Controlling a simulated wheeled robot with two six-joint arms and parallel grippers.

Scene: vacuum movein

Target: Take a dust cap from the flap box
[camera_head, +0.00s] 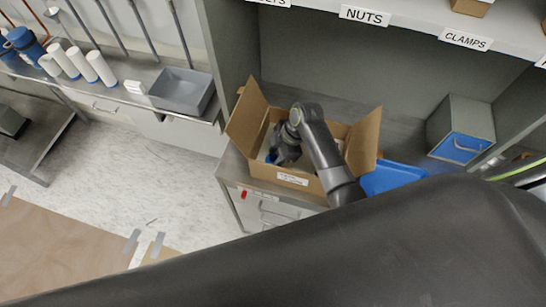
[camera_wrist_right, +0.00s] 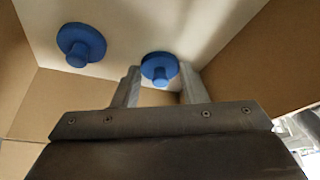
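The open cardboard flap box (camera_head: 292,180) stands on a grey cabinet, its side flaps spread. My right gripper (camera_head: 279,155) reaches down into it. In the right wrist view, two blue dust caps show on the pale box floor: one (camera_wrist_right: 80,45) at the upper left, apart from the gripper, and one (camera_wrist_right: 160,68) in line with the gap between the fingertips. The right fingers (camera_wrist_right: 160,75) stand apart on either side of that cap; I see no clear grip on it. In the head view the caps are mostly hidden by the gripper. My left gripper is not in view.
A blue tray (camera_head: 393,178) lies right of the box. A grey bin with a blue front (camera_head: 461,147) stands farther right. A grey tray (camera_head: 182,91) and white-and-blue cylinders (camera_head: 80,64) sit on the left bench. A labelled shelf (camera_head: 365,16) overhangs the back.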

